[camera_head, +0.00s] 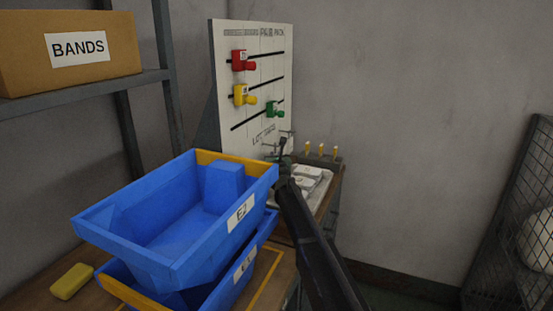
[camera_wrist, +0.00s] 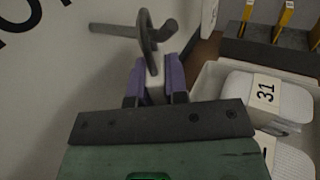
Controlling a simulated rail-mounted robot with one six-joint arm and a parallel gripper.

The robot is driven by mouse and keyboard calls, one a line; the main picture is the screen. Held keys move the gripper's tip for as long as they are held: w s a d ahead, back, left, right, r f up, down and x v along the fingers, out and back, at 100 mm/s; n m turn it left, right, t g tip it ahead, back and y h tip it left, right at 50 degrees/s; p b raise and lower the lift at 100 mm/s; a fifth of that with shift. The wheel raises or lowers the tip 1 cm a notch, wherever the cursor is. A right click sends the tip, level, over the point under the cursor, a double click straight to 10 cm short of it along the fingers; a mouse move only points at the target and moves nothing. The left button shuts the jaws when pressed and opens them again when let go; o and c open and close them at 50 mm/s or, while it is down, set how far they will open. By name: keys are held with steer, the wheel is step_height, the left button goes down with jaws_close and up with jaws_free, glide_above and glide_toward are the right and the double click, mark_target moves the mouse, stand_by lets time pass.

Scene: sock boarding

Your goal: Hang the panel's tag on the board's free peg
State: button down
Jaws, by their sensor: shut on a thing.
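The white board (camera_head: 232,120) stands at the back with lettering along its lower edge. Its face also shows in the wrist view (camera_wrist: 60,75). A grey peg (camera_wrist: 112,30) sticks out from the board. My gripper (camera_wrist: 158,88), with purple finger pads, is shut on a small pale piece (camera_wrist: 155,90), seemingly the tag, mostly hidden between the pads. A grey curved hook (camera_wrist: 147,35) rises from it beside the peg's outer end; I cannot tell whether it is around the peg. In the head view my gripper (camera_head: 284,160) is small and dark below the board's lower right.
Red (camera_head: 240,61), yellow (camera_head: 242,95) and green (camera_head: 273,109) blocks sit on the board's rails. A tray of white packs (camera_wrist: 210,82) and a dark rack with yellow pieces (camera_wrist: 275,50) stand at right. Stacked blue bins (camera_head: 120,255) fill the near left.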

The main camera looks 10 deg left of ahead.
stand_by(0.3)
steer(key=c, duration=1.1)
jaws_free()
steer(key=shift+o, duration=0.2)
